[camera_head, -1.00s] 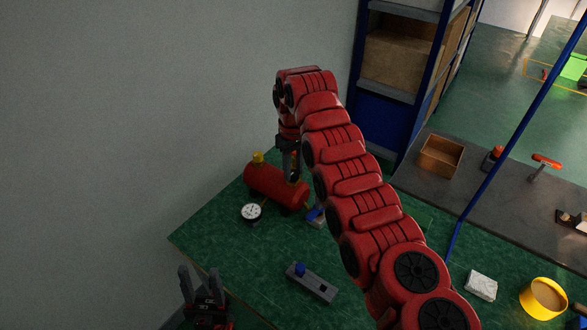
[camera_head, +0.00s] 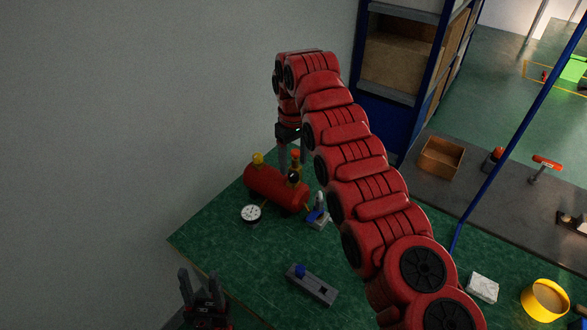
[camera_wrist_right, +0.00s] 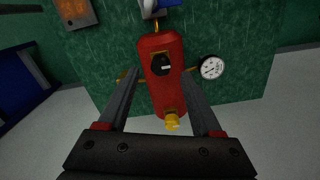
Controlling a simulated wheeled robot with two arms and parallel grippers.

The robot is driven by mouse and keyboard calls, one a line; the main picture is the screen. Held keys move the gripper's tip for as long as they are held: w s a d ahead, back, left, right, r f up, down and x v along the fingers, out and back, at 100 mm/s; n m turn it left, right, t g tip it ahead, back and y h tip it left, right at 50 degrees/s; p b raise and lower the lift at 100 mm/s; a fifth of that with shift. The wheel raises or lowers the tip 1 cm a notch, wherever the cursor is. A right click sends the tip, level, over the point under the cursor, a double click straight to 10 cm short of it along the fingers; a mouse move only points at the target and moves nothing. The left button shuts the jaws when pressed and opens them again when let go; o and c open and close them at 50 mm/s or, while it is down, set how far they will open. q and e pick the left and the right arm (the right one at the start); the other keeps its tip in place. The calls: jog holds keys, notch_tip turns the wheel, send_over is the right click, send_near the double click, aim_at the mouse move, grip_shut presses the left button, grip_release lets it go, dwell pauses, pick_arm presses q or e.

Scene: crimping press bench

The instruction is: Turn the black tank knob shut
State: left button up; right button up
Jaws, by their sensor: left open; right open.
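The red tank (camera_head: 270,188) lies on the green bench near the wall. Its black knob (camera_head: 293,176) sits on top toward the right end and also shows in the right wrist view (camera_wrist_right: 162,64), with a white mark on it. My right gripper (camera_head: 289,166) is open above and behind the tank. In the right wrist view its open fingers (camera_wrist_right: 160,80) point down at the tank, one on each side of the knob's line, apart from it. My left gripper (camera_head: 203,285) is open and empty at the bench's near left edge.
A yellow cap (camera_head: 257,158) is on the tank's left end. A white dial gauge (camera_head: 251,213) stands in front of the tank. A blue-handled valve (camera_head: 318,215) is at its right. A grey box with a blue button (camera_head: 312,284) lies nearer. Shelving (camera_head: 386,100) stands behind.

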aim_at(293, 174)
notch_tip(293, 174, up, 4)
jog(key=shift+a+f+p, duration=0.1)
jog(key=shift+f+p, duration=0.05)
jog(key=shift+p, duration=0.45)
notch_tip(293, 174, up, 10)
jog(key=p, duration=1)
